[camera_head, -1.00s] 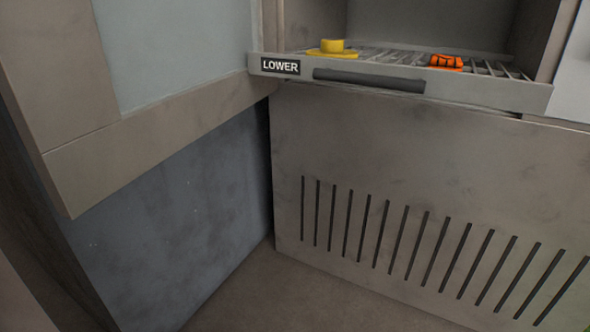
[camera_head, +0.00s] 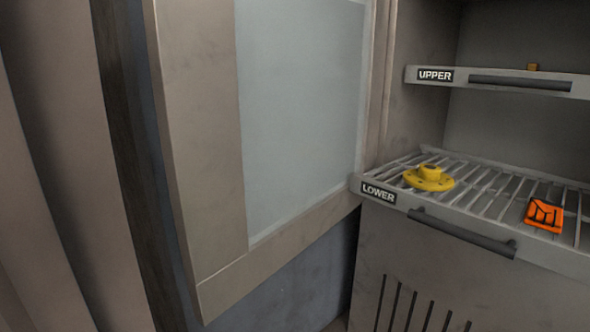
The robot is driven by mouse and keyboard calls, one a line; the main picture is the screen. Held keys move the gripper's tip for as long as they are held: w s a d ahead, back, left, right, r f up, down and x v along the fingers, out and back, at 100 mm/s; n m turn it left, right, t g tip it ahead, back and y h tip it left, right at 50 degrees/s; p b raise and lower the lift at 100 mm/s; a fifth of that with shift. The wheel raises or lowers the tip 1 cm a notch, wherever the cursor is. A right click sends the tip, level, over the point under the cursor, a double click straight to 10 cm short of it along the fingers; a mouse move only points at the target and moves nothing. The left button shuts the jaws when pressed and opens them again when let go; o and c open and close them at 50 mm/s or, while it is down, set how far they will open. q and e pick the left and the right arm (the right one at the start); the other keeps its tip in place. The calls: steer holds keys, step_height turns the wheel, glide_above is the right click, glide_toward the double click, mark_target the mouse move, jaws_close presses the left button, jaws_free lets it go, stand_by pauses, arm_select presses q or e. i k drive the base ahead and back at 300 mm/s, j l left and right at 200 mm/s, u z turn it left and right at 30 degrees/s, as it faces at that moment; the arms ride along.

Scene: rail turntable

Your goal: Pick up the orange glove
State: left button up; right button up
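An orange object with dark lines (camera_head: 543,215) lies on the lower rack (camera_head: 487,192) near its front, at the right of the view. It is small and squarish, and I cannot tell from its shape whether it is a glove. Neither of my grippers is in view.
A yellow flanged piece (camera_head: 428,179) sits on the lower rack, left of the orange object. The rack has a dark front handle (camera_head: 462,233). An upper shelf (camera_head: 510,82) above it bears a small orange-brown thing (camera_head: 532,67), mostly hidden. An open door with a pale panel (camera_head: 300,120) stands at left.

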mark_target(547, 215)
steer(key=z, duration=1.35)
steer(key=i+u, duration=0.4)
steer(key=i+l+u, duration=0.2)
steer(key=i+u, duration=0.15)
